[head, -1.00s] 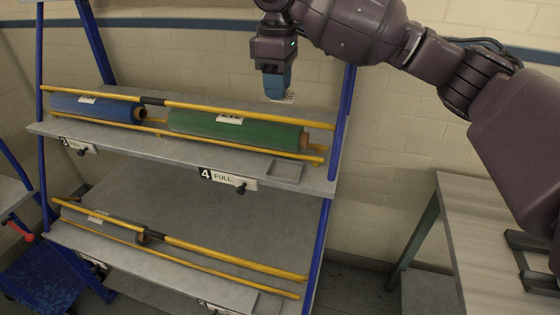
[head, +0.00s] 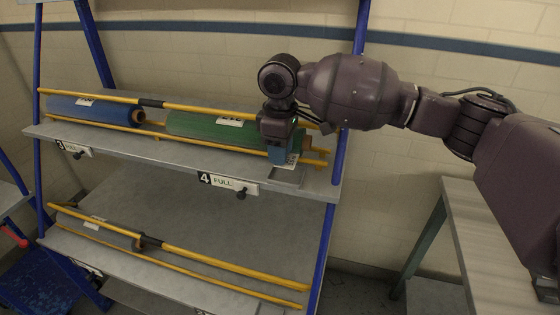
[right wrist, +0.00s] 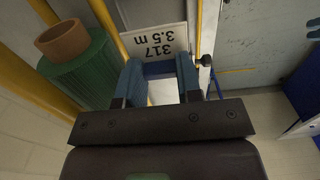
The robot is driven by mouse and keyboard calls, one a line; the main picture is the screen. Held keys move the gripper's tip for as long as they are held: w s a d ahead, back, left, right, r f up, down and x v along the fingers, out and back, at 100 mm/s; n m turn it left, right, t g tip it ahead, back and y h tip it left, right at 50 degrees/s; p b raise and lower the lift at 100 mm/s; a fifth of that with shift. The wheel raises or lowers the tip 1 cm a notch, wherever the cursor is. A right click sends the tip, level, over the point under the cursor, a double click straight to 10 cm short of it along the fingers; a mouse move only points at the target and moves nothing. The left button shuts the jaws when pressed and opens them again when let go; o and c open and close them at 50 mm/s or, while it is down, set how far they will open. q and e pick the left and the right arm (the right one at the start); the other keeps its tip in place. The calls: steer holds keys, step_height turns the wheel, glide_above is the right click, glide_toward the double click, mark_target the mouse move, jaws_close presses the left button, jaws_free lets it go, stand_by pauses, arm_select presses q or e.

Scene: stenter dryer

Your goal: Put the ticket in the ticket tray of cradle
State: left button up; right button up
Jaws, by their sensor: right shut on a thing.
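My right gripper (head: 281,155) is shut on a white ticket (right wrist: 156,41), which reads "317" and "3.5 m" in the right wrist view. Only a small pale part of the ticket (head: 292,160) shows beside the blue fingers in the head view. The gripper is at the right end of the upper shelf, over the back part of a small shallow tray (head: 288,180) at the shelf's front edge. I cannot tell whether the ticket touches the tray. The cradle there carries the number 4 and a FULL plate (head: 224,182). My left gripper is not in view.
A green roll (head: 200,128) and a blue roll (head: 90,109) lie between yellow rails on the upper shelf. A blue upright (head: 337,165) stands right of the tray. A black knob (head: 242,193) sticks out at the front. A grey table (head: 470,215) is at the right.

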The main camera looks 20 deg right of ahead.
mark_target(281, 175)
step_height(281, 175, down, 3)
steer(key=shift+r, duration=0.1)
steer(key=shift+f, duration=0.25)
steer(key=shift+f, duration=0.4)
steer(key=o, duration=0.7)
steer(key=shift+f, duration=0.15)
steer(key=shift+c, duration=0.2)
steer(key=shift+s, duration=0.1)
